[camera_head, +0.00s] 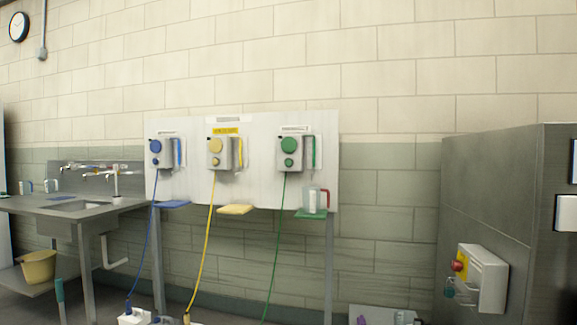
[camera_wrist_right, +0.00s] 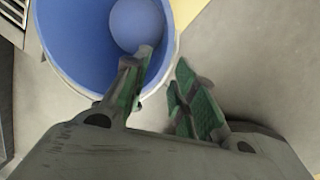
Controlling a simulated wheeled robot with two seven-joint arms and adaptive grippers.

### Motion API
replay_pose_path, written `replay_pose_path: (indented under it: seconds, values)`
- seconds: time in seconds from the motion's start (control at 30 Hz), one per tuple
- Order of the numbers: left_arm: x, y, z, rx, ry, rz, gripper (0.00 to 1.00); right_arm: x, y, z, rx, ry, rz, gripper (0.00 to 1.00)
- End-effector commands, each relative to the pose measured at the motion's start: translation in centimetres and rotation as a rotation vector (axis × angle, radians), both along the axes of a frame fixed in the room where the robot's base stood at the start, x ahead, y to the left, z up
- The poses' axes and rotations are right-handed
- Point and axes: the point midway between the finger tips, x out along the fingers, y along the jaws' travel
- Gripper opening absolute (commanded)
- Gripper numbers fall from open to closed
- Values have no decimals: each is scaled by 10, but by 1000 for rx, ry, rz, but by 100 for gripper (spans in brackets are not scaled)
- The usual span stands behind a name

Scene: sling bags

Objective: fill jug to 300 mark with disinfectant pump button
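In the head view three pump dispensers hang on a white wall board: a blue one (camera_head: 160,152), a yellow one (camera_head: 220,151) and a green one (camera_head: 293,150), each with round buttons. The signs above them are too small to read surely. A clear jug (camera_head: 313,200) with a red handle stands upright on the green shelf (camera_head: 311,215) below the green dispenser. Its mark and liquid level cannot be made out. In the right wrist view my right gripper (camera_wrist_right: 165,57) is open and empty, its fingers apart over a blue bucket's edge. My left gripper is not in view.
A blue bucket (camera_wrist_right: 80,45) is close under my right gripper. A steel sink bench (camera_head: 95,204) with a yellow bucket (camera_head: 38,267) is at left. A steel cabinet (camera_head: 490,180) with a red-button box stands at right. Coloured hoses hang below the board.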

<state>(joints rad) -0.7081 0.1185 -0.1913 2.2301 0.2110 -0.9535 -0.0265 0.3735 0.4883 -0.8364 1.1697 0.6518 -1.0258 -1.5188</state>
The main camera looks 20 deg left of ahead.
Motion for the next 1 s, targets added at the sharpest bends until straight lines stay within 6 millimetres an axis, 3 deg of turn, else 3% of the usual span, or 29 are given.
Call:
replay_pose_path:
  seconds: [0.4, 0.73, 1.0]
  values:
    - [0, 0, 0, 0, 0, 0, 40, 0, 0, 0, 0, 0, 0, 27]
    - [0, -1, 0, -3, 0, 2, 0, 0, 0, 0, 0, 0, 0, 27]
    - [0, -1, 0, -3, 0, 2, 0, 0, 0, 0, 0, 0, 0, 27]
